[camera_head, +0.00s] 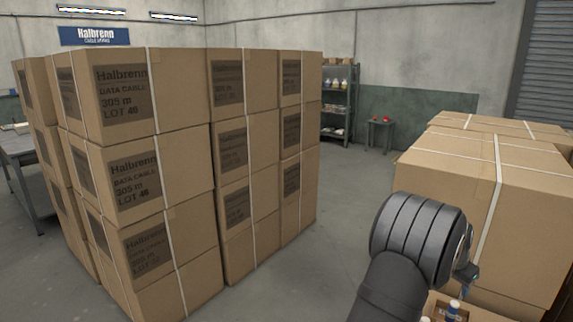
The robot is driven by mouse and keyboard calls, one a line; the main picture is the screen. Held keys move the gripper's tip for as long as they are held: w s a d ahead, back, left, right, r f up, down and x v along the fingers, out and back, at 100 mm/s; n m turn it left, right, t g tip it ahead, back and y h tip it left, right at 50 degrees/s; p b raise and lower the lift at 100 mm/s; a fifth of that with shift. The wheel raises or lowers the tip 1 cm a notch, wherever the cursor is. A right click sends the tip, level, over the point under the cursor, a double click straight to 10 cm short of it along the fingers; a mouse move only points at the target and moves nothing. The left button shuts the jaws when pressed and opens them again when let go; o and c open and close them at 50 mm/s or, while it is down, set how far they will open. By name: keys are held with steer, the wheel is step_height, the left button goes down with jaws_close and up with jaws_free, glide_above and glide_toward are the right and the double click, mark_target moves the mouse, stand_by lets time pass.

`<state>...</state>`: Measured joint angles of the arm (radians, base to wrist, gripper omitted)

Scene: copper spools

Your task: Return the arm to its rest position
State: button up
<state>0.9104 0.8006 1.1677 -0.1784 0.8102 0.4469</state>
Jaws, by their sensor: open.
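My arm shows at the lower right of the head view as a dark grey forearm and a thick ribbed joint (420,237). The arm rises from the bottom edge and the joint stands in front of the boxes on the right. I cannot make out my gripper's fingers. A small dark part shows at the joint's right side, too small to identify.
Tall stacks of strapped Halbrenn cartons (180,185) fill the left. More strapped cartons (530,175) stand at the right, close to my arm. An open box (478,312) with small bottles lies below the joint. Grey floor (345,200) is clear between the stacks.

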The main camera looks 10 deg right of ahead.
mark_target(455, 304)
steer(key=x, duration=1.2)
steer(key=shift+a, duration=0.1)
steer(key=r, duration=0.5)
steer(key=shift+s, duration=0.3)
steer(key=s+d+r, duration=0.1)
steer(key=s+r, duration=0.6)
steer(key=s, duration=0.5)
steer(key=s+a+m, duration=0.1)
steer(key=s+a, duration=0.2)
steer(key=a, duration=1)
steer(key=s+a, duration=0.4)
steer(key=a, duration=1)
steer(key=shift+s+r+m+g, duration=0.2)
steer(key=shift+r+m+g, duration=0.15)
steer(key=shift+m+g, duration=0.05)
steer(key=w+d, duration=0.3)
steer(key=d, duration=0.6)
steer(key=w+d+n, duration=0.1)
steer(key=w+d, duration=0.2)
steer(key=d, duration=0.6)
steer(key=shift+w+d+r, duration=0.15)
steer(key=shift+w, duration=0.25)
